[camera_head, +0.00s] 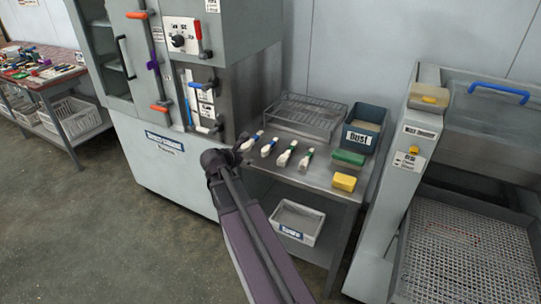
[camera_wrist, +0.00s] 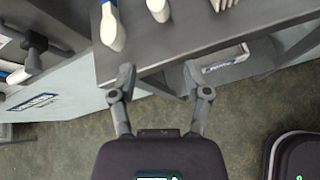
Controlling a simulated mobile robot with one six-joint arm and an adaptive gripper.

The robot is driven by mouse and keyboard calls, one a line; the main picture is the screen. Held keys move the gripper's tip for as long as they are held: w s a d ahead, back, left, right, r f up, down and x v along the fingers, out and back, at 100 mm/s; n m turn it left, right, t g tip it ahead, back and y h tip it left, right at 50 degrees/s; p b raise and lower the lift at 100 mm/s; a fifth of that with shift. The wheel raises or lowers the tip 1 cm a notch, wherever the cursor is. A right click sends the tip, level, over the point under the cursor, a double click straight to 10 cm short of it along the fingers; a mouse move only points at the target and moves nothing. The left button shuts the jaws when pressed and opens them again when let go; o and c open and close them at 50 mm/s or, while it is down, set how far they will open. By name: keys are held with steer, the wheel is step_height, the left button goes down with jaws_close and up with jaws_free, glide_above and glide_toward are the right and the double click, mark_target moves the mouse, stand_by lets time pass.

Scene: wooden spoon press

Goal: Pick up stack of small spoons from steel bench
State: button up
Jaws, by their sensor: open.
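The steel bench (camera_head: 318,181) stands right of the large grey press machine. Several pale utensil bundles with coloured bands lie in a row on it, including a blue-banded bundle (camera_head: 268,148) and a green-banded bundle (camera_head: 286,154); which holds the small spoons I cannot tell. My gripper (camera_wrist: 158,78) is open and empty at the bench's front edge (camera_wrist: 200,52). In the wrist view, one spoon-shaped bundle (camera_wrist: 112,30) lies ahead of the left finger, a second rounded end (camera_wrist: 158,10) is ahead between the fingers, and a pronged end (camera_wrist: 222,4) is farther right.
A wire rack (camera_head: 305,116) and a dark bin labelled like "Dust" (camera_head: 362,130) stand at the bench's back. A green block (camera_head: 348,158) and yellow block (camera_head: 344,182) lie at its right. A white crate (camera_head: 297,222) sits below. The press (camera_head: 165,165) is close at left.

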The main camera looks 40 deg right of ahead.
steer(key=shift+w+d+n+t+h+b, duration=0.1)
steer(key=shift+w+d+n+h+b, duration=0.15)
steer(key=shift+d+n, duration=0.45)
steer(key=shift+w+d+n+t+h+b, duration=0.1)
steer(key=shift+d+n+h+b, duration=0.2)
steer(key=shift+d+n, duration=0.3)
steer(key=shift+w+d+n+t+h+b, duration=0.1)
steer(key=shift+w+d+n+h+b, duration=0.2)
steer(key=shift+d+n, duration=0.4)
steer(key=shift+s, duration=0.1)
steer(key=b, duration=0.3)
glide_toward(269, 145)
steer(key=x, duration=0.4)
steer(key=shift+s+a+f, duration=0.1)
steer(key=shift+f, duration=0.05)
steer(key=shift+d+f, duration=0.1)
steer(key=shift+d, duration=0.35)
steer(key=shift+d, duration=0.1)
steer(key=shift+w+b+x, duration=0.15)
steer(key=shift+b+x, duration=0.35)
steer(key=shift+x, duration=0.8)
steer(key=shift+w+b+x, duration=0.15)
steer(key=shift+b+x, duration=0.35)
steer(key=shift+x, duration=0.8)
steer(key=shift+c, duration=0.2)
